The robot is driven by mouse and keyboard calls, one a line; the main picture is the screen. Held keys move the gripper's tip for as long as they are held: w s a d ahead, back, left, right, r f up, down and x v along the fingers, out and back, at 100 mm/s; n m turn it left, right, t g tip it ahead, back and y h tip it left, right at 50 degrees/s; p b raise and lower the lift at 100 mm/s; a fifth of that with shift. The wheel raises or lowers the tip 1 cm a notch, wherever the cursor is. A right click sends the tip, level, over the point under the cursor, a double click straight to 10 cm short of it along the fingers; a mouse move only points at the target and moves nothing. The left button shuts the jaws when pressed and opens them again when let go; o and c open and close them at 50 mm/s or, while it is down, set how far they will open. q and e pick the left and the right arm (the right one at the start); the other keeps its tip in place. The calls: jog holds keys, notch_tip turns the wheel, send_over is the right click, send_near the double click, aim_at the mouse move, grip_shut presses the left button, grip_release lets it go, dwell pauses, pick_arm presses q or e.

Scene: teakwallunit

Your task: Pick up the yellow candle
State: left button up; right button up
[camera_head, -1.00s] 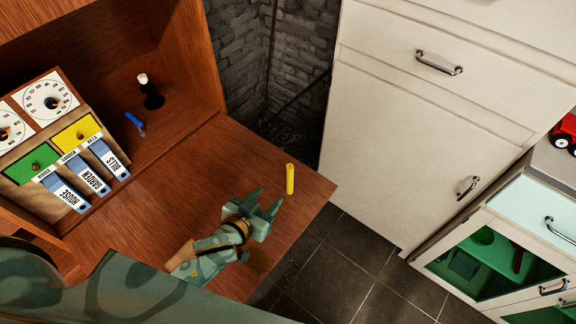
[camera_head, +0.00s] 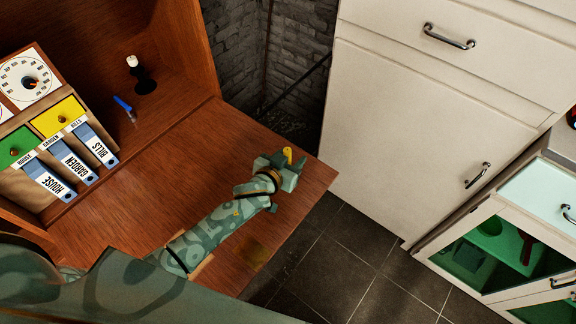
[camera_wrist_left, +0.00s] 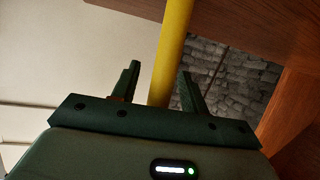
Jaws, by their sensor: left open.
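The yellow candle (camera_head: 288,153) stands upright near the far right corner of the wooden desk board (camera_head: 180,190). In the head view only its upper part shows; my gripper hides the rest. My left gripper (camera_head: 286,162) is open around it. In the left wrist view the candle (camera_wrist_left: 172,50) rises between the two fingers (camera_wrist_left: 158,85), with a visible gap to the left finger and a smaller one to the right finger. My right gripper is not in view.
Blue-and-white binders (camera_head: 75,160) and drawers stand at the left of the desk. A blue pen (camera_head: 123,105) and a dark, white-topped item (camera_head: 133,64) are farther back. White cabinets (camera_head: 400,120) stand right of the desk, beyond its edge. The middle of the board is clear.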

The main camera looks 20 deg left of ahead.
pick_arm(q)
jog(key=shift+r, duration=0.15)
jog(key=shift+c, duration=0.5)
grip_shut()
